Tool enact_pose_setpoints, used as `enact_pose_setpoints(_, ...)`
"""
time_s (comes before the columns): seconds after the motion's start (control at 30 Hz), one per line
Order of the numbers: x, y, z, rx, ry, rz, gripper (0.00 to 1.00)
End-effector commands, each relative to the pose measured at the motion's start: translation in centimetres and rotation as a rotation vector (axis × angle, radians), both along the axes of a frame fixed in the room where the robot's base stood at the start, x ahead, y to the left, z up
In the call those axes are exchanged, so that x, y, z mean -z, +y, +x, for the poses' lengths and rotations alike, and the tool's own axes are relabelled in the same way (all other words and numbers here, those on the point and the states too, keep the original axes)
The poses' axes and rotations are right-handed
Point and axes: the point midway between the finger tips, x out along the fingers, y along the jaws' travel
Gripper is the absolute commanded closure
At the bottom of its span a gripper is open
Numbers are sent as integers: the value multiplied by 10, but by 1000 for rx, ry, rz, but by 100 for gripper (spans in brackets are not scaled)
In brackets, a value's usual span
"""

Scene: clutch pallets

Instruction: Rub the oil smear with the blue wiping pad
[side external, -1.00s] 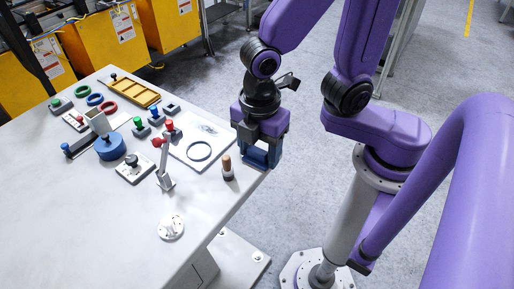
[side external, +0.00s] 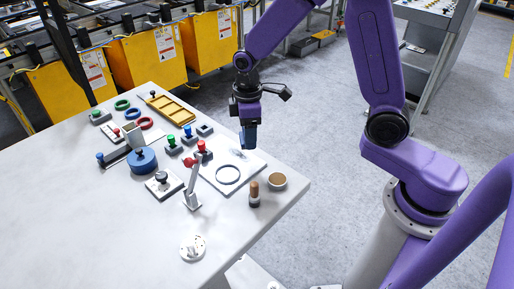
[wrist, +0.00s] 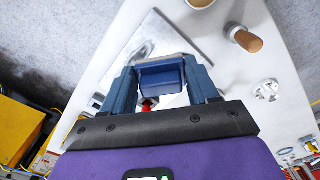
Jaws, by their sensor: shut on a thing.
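My gripper (side external: 248,128) is shut on the blue wiping pad (wrist: 161,78), a block held between both fingers in the wrist view. In the side view the pad is at the far right part of a pale plate (side external: 212,181) on the table. I cannot tell whether the pad touches the plate.
A round tan-topped cup (side external: 277,181) and a wooden-handled tool (side external: 254,192) stand to the right. Red (side external: 202,149), blue and green knobbed blocks and a jointed red-topped post (side external: 192,188) stand left. The front table is mostly clear.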

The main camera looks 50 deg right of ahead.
Motion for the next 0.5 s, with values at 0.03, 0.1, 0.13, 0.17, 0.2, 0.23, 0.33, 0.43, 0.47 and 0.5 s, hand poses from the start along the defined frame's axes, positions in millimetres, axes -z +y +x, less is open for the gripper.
enact_pose_setpoints(0.03, 2, -7, 6, 25, 0, 0, 65)
enact_pose_setpoints(0.1, 4, -12, 10, 45, 0, 0, 65)
enact_pose_setpoints(0.13, 5, -13, 11, 50, 0, 0, 65)
enact_pose_setpoints(0.17, 6, -14, 12, 53, 0, 0, 65)
enact_pose_setpoints(0.2, 7, -15, 13, 56, 0, 0, 65)
enact_pose_setpoints(0.23, 8, -15, 13, 57, 0, 0, 65)
enact_pose_setpoints(0.33, 13, -15, 13, 56, 1, 0, 65)
enact_pose_setpoints(0.43, 21, -15, 13, 56, 3, 0, 65)
enact_pose_setpoints(0.47, 23, -15, 12, 55, 3, -1, 65)
enact_pose_setpoints(0.5, 27, -15, 12, 55, 2, -1, 65)
